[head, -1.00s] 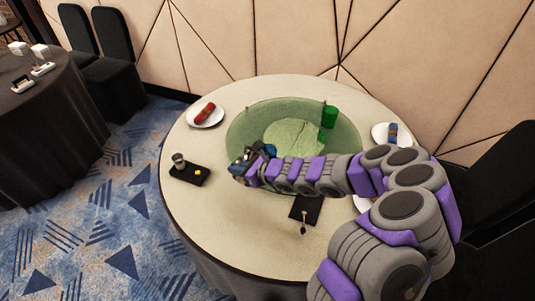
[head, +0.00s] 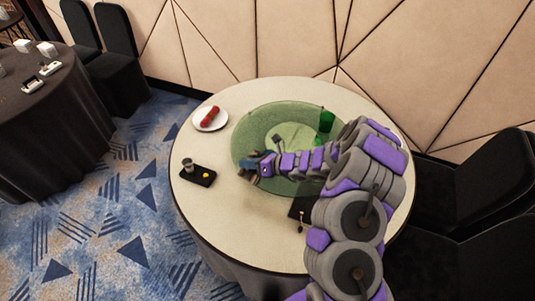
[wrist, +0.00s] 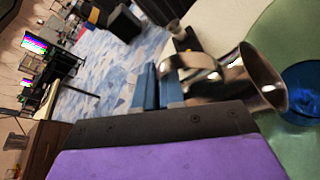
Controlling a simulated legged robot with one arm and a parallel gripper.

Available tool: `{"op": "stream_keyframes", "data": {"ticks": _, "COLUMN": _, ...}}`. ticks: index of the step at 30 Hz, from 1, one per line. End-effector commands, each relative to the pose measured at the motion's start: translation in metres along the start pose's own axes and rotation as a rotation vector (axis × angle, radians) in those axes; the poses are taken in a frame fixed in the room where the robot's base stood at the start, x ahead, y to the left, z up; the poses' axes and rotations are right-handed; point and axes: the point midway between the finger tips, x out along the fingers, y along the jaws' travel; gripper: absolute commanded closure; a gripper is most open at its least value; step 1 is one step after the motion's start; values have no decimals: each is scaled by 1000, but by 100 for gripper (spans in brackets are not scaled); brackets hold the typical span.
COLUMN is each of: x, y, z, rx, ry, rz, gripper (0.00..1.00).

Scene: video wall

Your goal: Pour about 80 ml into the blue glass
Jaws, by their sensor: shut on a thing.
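In the wrist view, a shiny metal jug (wrist: 252,78) with a curved handle is at my gripper (wrist: 160,88). The blue fingers are shut on it by the handle side; the exact contact is partly hidden. The jug's wide mouth faces the right of the picture. The blue glass (wrist: 302,88) stands on the green turntable at the right edge, close beside the mouth and partly cut off. Liquid flow cannot be made out. In the head view, my gripper (head: 252,168) is over the left part of the turntable; the jug and blue glass are not clear there.
The green glass turntable (head: 243,135) sits on a round cream table (head: 215,210). Green glasses (head: 326,120) stand at its back right. A black tray (head: 197,175) with a small cup is at left, a plate (head: 210,119) with a red roll behind. Dark chairs (head: 490,175) stand right.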

Motion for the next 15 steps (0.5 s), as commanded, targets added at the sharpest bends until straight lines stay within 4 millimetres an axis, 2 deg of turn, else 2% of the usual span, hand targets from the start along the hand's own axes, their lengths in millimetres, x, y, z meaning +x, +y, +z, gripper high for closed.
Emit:
{"op": "stream_keyframes", "data": {"ticks": 4, "x": -6, "y": -2, "z": 5, "rx": 31, "ry": -2, "rz": 10, "gripper": 100}}
{"op": "stream_keyframes", "data": {"ticks": 15, "x": -1, "y": -2, "z": 13, "rx": 86, "ry": -5, "rz": 33, "gripper": 100}}
